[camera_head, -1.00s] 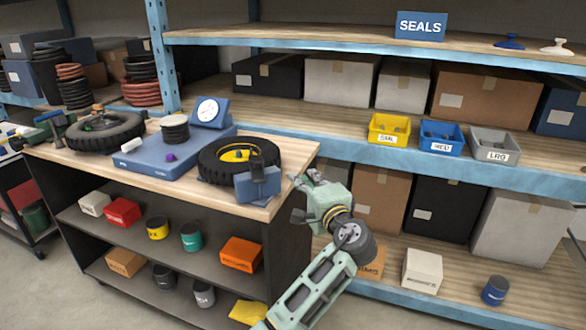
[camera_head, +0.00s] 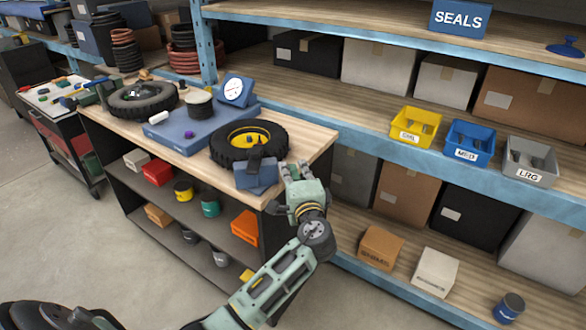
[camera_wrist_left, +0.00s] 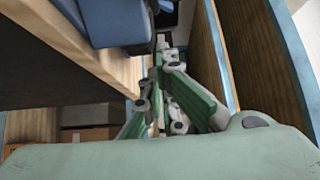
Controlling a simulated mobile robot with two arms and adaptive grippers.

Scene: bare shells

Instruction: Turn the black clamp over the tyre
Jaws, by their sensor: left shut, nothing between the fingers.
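The tyre (camera_head: 276,135) with a yellow hub lies flat near the right end of the workbench. The black clamp (camera_head: 255,162) stands on a blue block (camera_head: 257,180) at the tyre's near side; its arm points up toward the hub, and I cannot tell whether it touches the tyre. My left gripper (camera_head: 292,170) is shut and empty, just right of the blue block at the bench's front edge. In the left wrist view, the gripper (camera_wrist_left: 163,90) is beside the bench edge, with the blue block (camera_wrist_left: 115,25) up and left. My right gripper is not in view.
The bench top (camera_head: 314,142) is bare right of the tyre. A blue plate (camera_head: 175,140) with a spool and a gauge lies left of it, then a second tyre (camera_head: 122,106). Shelving with yellow (camera_head: 415,126), blue (camera_head: 468,143) and grey bins (camera_head: 530,162) stands behind.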

